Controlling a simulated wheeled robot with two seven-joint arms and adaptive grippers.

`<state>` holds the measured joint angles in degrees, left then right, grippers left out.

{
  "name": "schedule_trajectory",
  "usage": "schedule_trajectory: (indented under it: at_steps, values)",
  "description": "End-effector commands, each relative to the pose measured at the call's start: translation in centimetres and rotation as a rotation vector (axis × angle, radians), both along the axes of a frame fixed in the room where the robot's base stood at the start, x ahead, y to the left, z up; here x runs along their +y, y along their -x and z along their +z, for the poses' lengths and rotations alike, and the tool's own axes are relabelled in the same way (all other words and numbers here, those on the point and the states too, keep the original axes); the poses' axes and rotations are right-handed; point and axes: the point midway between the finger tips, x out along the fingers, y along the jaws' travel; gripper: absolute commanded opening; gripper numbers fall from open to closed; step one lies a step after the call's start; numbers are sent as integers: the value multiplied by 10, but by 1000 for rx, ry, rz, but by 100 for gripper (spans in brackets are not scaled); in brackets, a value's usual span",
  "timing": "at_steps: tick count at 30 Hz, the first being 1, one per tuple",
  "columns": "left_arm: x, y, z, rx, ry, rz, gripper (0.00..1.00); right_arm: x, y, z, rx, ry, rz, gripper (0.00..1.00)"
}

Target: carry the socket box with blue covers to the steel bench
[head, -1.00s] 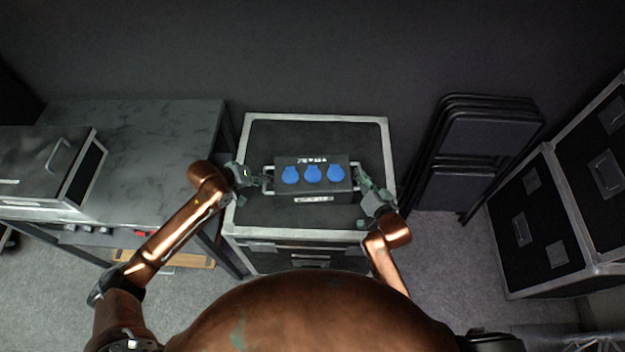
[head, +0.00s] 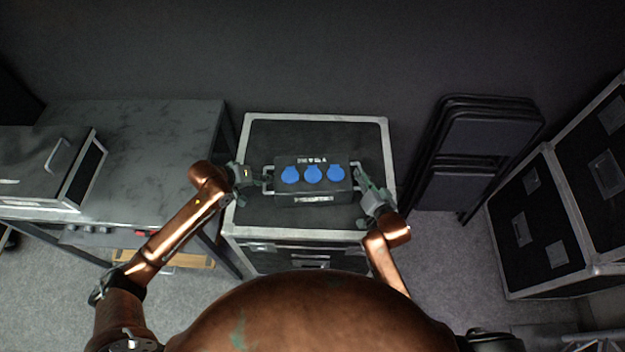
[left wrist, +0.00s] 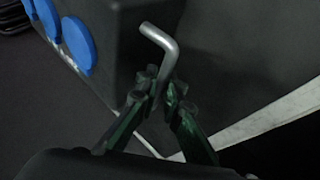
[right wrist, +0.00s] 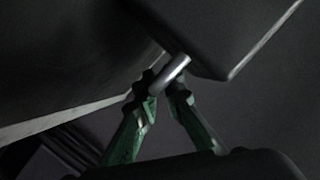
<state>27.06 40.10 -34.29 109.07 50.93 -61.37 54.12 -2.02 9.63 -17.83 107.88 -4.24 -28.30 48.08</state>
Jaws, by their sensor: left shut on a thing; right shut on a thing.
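The socket box (head: 312,188) is black with three blue covers and a metal handle at each end. It is over the top of a black flight case, and I cannot tell from the head view if it touches the lid. My left gripper (head: 264,180) is shut on its left handle, which shows in the left wrist view (left wrist: 165,50). My right gripper (head: 362,182) is shut on its right handle, seen in the right wrist view (right wrist: 172,72). The steel bench (head: 175,135) with a grey mottled top stands to the left.
The flight case (head: 270,140) has pale metal edges. A black case (head: 75,170) stands on the left part of the bench; the bench's right part is clear. Folded black chairs (head: 480,140) lean at the wall. Large black cases (head: 540,220) stand at the right.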

Motion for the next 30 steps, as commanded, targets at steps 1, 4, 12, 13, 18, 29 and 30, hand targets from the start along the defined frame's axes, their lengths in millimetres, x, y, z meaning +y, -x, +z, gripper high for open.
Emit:
schedule_trajectory:
  at_steps: [1, 4, 12, 13, 18, 29, 30]
  values:
    - [1, 0, 0, 0, -2, 1, 0, 0, 0, 0, 1, 0, 0, 0]
    - [1, 0, 0, 0, -2, 1, 0, 0, 0, 0, 1, 0, 0, 0]
    - [1, 0, -1, 1, -1, 1, 0, -1, 0, -1, 2, 1, -1, 0]
    - [1, 0, -1, 1, -1, 1, 0, -1, 0, -1, 2, 1, -1, 0]
    - [1, -1, 3, -3, 1, 1, 0, 0, -1, 3, -5, 0, 0, 0]
    - [0, -2, 27, -14, 0, 0, 0, -1, -1, 27, -15, 1, -1, 0]
    - [1, -2, 31, -16, 0, 1, 0, -1, -1, 32, -17, 0, -1, 0]
